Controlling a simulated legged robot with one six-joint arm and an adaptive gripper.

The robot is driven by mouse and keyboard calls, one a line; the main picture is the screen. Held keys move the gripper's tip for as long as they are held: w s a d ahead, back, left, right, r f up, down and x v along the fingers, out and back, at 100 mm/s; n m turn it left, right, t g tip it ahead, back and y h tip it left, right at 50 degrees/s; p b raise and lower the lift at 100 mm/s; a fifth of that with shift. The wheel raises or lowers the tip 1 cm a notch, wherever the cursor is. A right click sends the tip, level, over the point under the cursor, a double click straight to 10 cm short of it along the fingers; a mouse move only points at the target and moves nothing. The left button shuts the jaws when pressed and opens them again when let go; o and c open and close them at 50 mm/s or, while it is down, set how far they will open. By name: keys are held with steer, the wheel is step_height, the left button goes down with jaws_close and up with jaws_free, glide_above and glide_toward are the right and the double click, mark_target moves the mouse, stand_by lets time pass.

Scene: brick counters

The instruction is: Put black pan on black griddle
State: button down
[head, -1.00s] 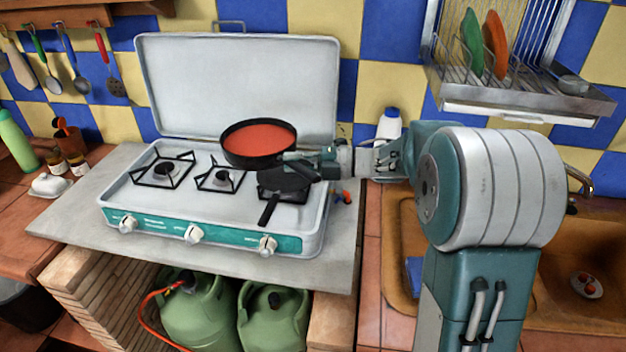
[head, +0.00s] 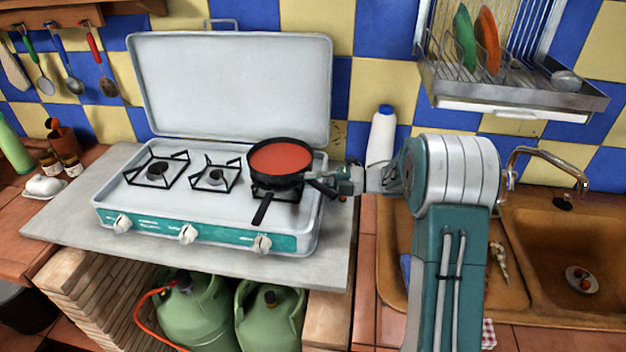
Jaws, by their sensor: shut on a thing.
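The black pan (head: 283,160), with a red inside, is at the right end of the stove, level and upright. My gripper (head: 334,182) is at the pan's right side, shut on its handle; the fingertips are small and partly hidden. The black griddle is on the right burner, mostly hidden under the pan. Its handle (head: 262,208) points to the front. The pan appears directly above the griddle; I cannot tell whether they touch.
The stove (head: 190,235) has two bare burner grates, left (head: 157,170) and middle (head: 215,175). Its raised lid (head: 230,85) stands behind. A white bottle (head: 381,135) stands behind my arm. A dish rack (head: 510,85) hangs at upper right, above the sink (head: 560,250).

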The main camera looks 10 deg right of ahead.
steer(key=shift+d+r, duration=0.1)
steer(key=c, duration=1.1)
jaws_free()
steer(key=o, duration=0.5)
steer(key=shift+c, duration=0.2)
